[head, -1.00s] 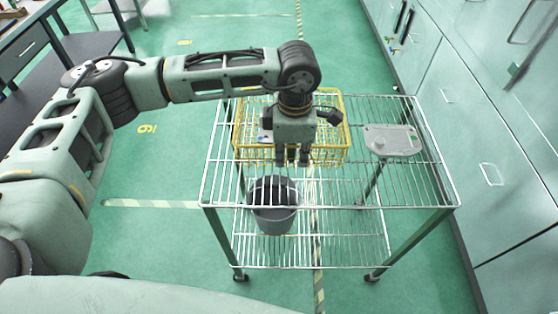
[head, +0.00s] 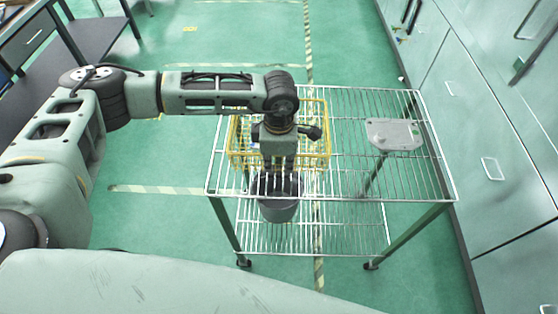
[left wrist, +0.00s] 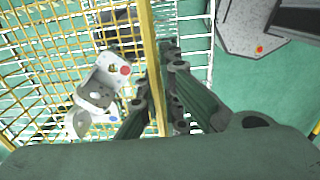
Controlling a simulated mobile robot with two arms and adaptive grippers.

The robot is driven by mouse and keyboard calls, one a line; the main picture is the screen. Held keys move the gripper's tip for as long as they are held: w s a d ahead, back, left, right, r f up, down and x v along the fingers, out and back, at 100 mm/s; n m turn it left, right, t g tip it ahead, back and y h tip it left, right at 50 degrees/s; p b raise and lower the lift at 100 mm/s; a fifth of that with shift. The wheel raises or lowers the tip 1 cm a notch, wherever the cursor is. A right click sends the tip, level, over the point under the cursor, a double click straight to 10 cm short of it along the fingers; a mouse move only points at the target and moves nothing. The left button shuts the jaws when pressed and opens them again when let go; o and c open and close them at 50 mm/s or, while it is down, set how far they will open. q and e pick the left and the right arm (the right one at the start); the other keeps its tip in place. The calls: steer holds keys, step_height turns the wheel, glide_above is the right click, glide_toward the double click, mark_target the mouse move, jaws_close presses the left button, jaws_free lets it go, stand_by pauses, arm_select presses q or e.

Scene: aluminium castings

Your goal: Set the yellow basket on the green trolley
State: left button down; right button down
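The yellow basket (head: 310,165) is a wire basket over the back left of the trolley's top shelf. I cannot tell whether its bottom touches the shelf. The trolley (head: 350,160) has wire shelves and grey-green legs. My left gripper (head: 279,190) points down at the basket. In the left wrist view its fingers (left wrist: 158,85) close in on both sides of the basket's yellow rim (left wrist: 152,50), with the tips close to it. A pale metal part (left wrist: 98,90) with a red dot shows inside the basket. My right gripper is out of view.
A flat grey casting (head: 393,134) lies on the right of the top shelf. A dark grey bin (head: 278,210) is below, on the left of the lower shelf. Pale cabinets (head: 480,140) line the right side. The middle of the top shelf is clear.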

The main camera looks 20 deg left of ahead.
arm_select(q)
steer(key=c, duration=2)
jaws_free()
step_height(320, 180, up, 11)
steer(key=b, duration=0.3)
steer(key=shift+s+d, duration=0.1)
steer(key=shift+r, duration=0.55)
steer(key=shift+s, duration=0.1)
